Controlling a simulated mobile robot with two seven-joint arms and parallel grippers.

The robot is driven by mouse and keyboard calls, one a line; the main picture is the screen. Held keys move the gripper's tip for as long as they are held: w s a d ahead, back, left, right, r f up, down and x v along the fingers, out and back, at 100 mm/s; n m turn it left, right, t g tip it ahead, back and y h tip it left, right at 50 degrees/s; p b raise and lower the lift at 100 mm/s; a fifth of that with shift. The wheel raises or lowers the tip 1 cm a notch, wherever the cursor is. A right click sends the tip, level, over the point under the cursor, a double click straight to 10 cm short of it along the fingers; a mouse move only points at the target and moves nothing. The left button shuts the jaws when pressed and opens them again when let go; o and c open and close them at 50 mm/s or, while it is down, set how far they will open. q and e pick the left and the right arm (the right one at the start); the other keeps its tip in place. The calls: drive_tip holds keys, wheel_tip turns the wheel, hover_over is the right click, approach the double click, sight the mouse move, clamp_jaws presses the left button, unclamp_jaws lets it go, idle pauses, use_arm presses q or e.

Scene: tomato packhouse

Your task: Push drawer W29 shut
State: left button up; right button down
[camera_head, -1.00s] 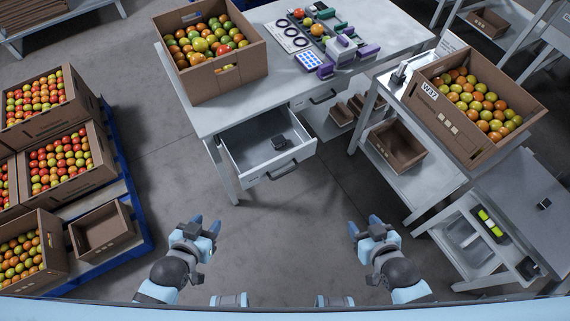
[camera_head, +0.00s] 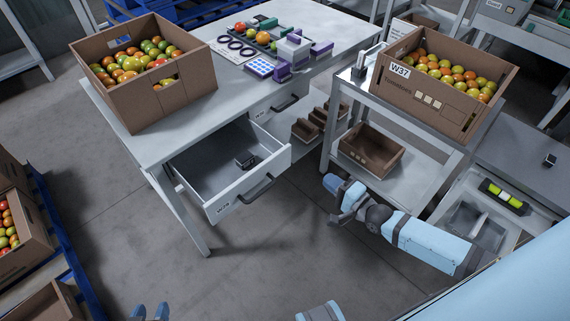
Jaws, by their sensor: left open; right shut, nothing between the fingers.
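The open drawer (camera_head: 270,172) is pulled out from the left part of the grey table, with a dark bar handle (camera_head: 257,189) on its front. A small label sits at the front's lower left, too small to read surely.
A tomato box (camera_head: 160,105) stands on the table (camera_head: 215,95) above the drawer. A second drawer (camera_head: 275,108) beside it looks shut. A shelf trolley (camera_head: 350,90) with a box marked W37 (camera_head: 425,105) stands right, near my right arm. The floor before the drawer is clear.

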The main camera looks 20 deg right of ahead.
sight(290, 150)
drive_tip(key=b+x, duration=0.1)
drive_tip(key=x, duration=1.1)
drive_tip(key=shift+w+b, duration=0.35)
drive_tip(key=shift+w+a, duration=0.25)
drive_tip(key=shift+w, duration=0.25)
use_arm(q)
drive_tip(key=shift+w+d+r+t, duration=0.15)
drive_tip(key=shift+d+t, duration=0.1)
drive_tip(key=shift+t, duration=0.05)
use_arm(e)
drive_tip(key=shift+w, duration=0.1)
drive_tip(key=shift+w, duration=0.1)
